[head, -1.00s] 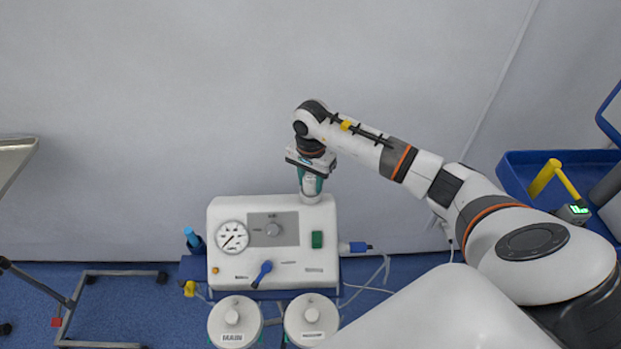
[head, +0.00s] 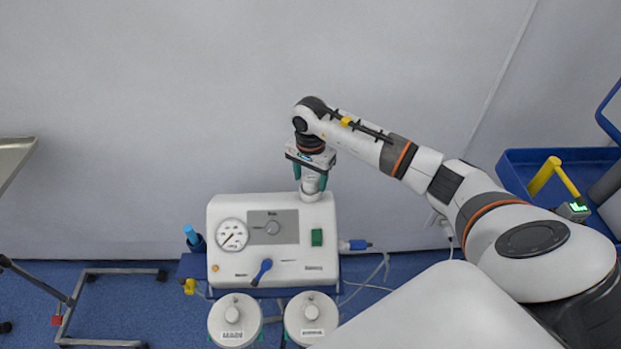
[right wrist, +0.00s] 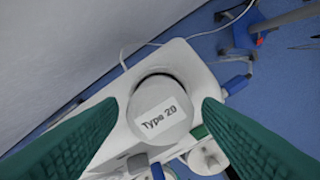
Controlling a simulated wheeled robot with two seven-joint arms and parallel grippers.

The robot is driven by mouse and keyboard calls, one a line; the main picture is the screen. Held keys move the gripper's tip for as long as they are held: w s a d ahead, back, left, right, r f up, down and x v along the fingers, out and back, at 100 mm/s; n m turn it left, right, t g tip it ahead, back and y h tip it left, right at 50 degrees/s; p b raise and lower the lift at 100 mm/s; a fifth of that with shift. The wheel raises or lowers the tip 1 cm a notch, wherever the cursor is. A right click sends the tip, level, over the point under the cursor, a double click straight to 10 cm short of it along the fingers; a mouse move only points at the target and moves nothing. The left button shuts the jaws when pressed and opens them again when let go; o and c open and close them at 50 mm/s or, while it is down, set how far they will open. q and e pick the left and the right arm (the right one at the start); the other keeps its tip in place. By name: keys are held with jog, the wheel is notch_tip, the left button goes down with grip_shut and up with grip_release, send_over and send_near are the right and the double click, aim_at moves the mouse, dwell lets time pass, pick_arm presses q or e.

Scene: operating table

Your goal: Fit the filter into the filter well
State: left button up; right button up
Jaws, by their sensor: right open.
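The filter (head: 311,185) is a white cylinder on top of the white suction unit (head: 222,275), at its right end. In the right wrist view the filter (right wrist: 160,115) shows its round face with a "Type 20" label. It stands upright at the round filter well (right wrist: 137,83), whose dark rim shows behind it; how deep it sits is hidden. My right gripper (head: 311,177) is just above, with its green fingers open on either side of the filter. Gaps show between the fingers and the filter in the wrist view. My left gripper is not in view.
The unit's front has a gauge (head: 232,235), a knob, a green switch and a blue lever. Two lidded canisters (head: 235,320) stand in front. A blue tray (head: 515,170) is at the right, a metal stand at the left. The wall is close behind.

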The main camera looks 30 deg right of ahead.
aim_at(311, 179)
notch_tip(311, 179, up, 11)
jog(key=b, duration=0.2)
jog(key=shift+s, duration=0.1)
dwell(0.5)
